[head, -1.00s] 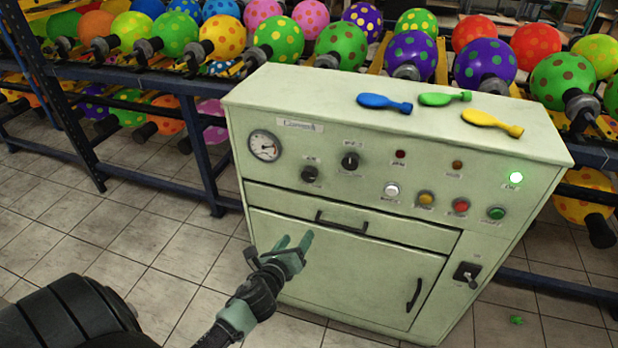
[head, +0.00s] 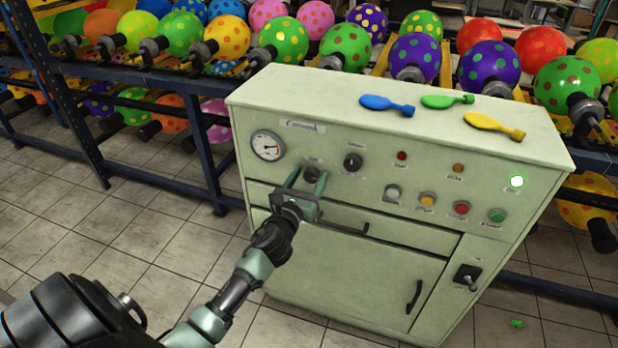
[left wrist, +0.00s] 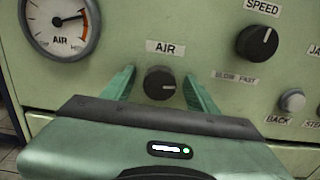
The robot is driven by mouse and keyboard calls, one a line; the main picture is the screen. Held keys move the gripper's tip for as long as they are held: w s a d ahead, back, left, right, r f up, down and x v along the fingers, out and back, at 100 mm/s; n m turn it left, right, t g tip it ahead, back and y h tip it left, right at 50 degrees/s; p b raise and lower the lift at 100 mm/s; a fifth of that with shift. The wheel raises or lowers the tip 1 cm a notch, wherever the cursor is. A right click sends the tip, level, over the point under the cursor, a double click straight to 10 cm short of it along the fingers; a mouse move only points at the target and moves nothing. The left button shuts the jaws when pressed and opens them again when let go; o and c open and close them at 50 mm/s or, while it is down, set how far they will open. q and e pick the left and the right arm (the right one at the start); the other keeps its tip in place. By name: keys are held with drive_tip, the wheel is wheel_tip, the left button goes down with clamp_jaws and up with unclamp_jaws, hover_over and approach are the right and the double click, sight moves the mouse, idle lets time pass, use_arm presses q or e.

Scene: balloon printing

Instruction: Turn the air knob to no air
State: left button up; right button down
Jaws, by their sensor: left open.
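The black air knob (left wrist: 159,84) sits on the pale green machine panel under an "AIR" label in the left wrist view. In the head view the air knob (head: 311,174) shows between my left gripper's fingers. My left gripper (head: 307,182) is open, one finger on each side of the knob. In the left wrist view the left gripper (left wrist: 159,90) also straddles the knob, with gaps between knob and fingers. The air gauge (left wrist: 62,22) is at upper left, its needle pointing right. My right gripper is not in view.
The speed knob (left wrist: 257,43) is to the right of the air knob. Several buttons line the panel, with a white one (head: 393,192) nearest. A drawer handle (head: 345,222) sticks out below.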

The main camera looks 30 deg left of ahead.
use_arm(q)
clamp_jaws()
